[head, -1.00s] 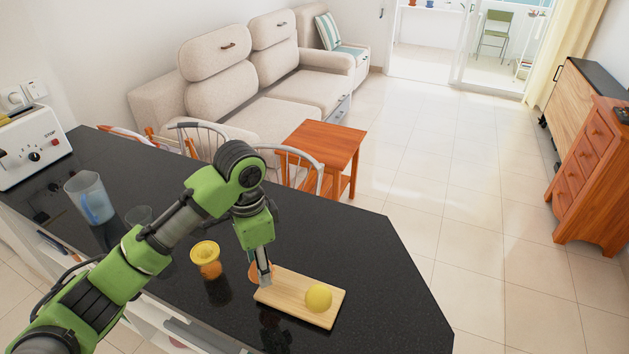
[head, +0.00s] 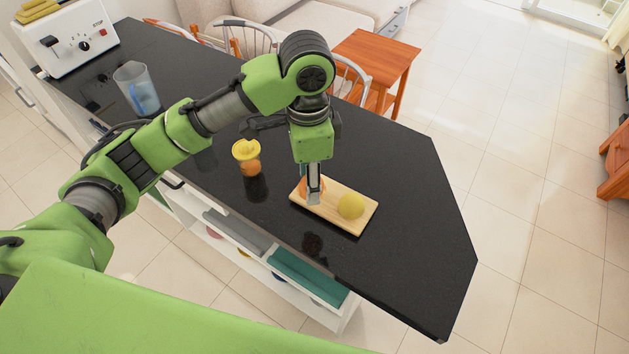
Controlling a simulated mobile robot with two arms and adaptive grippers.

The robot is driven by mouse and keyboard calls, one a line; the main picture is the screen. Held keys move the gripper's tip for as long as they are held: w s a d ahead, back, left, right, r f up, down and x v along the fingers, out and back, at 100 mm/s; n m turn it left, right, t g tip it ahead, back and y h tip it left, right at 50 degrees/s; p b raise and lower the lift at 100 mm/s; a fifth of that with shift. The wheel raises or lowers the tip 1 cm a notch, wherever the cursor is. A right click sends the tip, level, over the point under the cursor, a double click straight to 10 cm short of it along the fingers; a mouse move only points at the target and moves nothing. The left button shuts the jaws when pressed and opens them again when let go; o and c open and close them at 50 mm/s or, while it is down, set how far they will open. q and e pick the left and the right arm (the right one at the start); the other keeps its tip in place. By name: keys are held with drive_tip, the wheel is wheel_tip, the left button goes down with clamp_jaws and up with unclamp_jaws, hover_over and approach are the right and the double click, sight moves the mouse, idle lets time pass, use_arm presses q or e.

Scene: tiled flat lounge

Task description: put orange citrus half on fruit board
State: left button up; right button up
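The fruit board (head: 335,220) is a pale wooden board lying on the black counter. The orange citrus half (head: 304,187) shows at the left end of the board, mostly hidden behind the fingers of my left gripper (head: 314,197). The fingers point down and appear shut on it. I cannot tell whether the orange half touches the board or hangs just above it. My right gripper is not in view.
A yellow and orange juicer (head: 247,157) stands left of the board. A clear blue-tinted jug (head: 137,88) and a white toaster (head: 68,38) stand further left. The black counter (head: 415,240) is clear to the right, ending at an angled edge. Chairs stand behind it.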

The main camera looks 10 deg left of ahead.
use_arm(q)
drive_tip(key=shift+w+a+f+p, duration=0.2)
drive_tip(key=shift+w, duration=0.4)
drive_tip(key=shift+w+a+f+p, duration=0.15)
drive_tip(key=shift+w+f, duration=0.05)
drive_tip(key=shift+w, duration=0.4)
drive_tip(key=w+f, duration=0.1)
drive_tip(key=f, duration=0.1)
drive_tip(key=w+f, duration=0.1)
drive_tip(key=w, duration=0.1)
drive_tip(key=w+a+f, duration=0.1)
drive_tip(key=f, duration=0.1)
drive_tip(key=shift+w+f+p, duration=0.2)
drive_tip(key=shift+f+p, duration=0.1)
drive_tip(key=shift+p, duration=0.1)
drive_tip(key=f, duration=0.1)
drive_tip(key=f+p, duration=0.1)
drive_tip(key=f, duration=0.1)
drive_tip(key=shift+w, duration=0.2)
drive_tip(key=shift+f, duration=0.35)
drive_tip(key=o, duration=0.8)
drive_tip(key=shift+f, duration=0.1)
drive_tip(key=shift+o, duration=0.2)
